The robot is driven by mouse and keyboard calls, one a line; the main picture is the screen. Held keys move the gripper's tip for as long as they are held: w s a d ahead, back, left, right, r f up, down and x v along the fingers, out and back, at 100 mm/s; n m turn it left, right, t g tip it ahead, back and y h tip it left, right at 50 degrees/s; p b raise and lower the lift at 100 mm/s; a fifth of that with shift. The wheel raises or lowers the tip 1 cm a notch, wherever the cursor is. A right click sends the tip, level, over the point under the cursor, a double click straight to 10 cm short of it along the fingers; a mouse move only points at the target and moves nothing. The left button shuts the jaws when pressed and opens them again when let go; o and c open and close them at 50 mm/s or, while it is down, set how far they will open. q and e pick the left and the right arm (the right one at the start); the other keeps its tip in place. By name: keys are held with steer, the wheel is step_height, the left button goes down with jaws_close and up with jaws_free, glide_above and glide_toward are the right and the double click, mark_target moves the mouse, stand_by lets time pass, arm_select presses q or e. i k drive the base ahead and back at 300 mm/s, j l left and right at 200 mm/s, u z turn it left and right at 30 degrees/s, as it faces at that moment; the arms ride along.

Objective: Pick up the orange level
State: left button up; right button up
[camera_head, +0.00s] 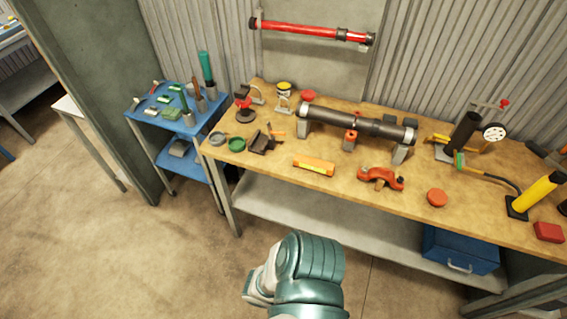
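The orange level (313,165) lies flat near the front edge of the wooden workbench top, left of its middle. It is a short orange bar with a yellowish strip along its front. Nothing covers it or touches it. A teal and white part of my own body shows at the bottom middle, in front of the bench and well apart from the level. No gripper fingers show, so neither gripper is in view.
Behind the level, a dark pipe (378,126) rests on stands. An orange-red clamp-like tool (380,178) lies to its right, a green ring (237,144) to its left. A blue cart (149,106) stands left. A blue toolbox (459,251) sits on the lower shelf (330,218).

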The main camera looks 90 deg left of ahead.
mark_target(309, 163)
steer(key=u, duration=2.85)
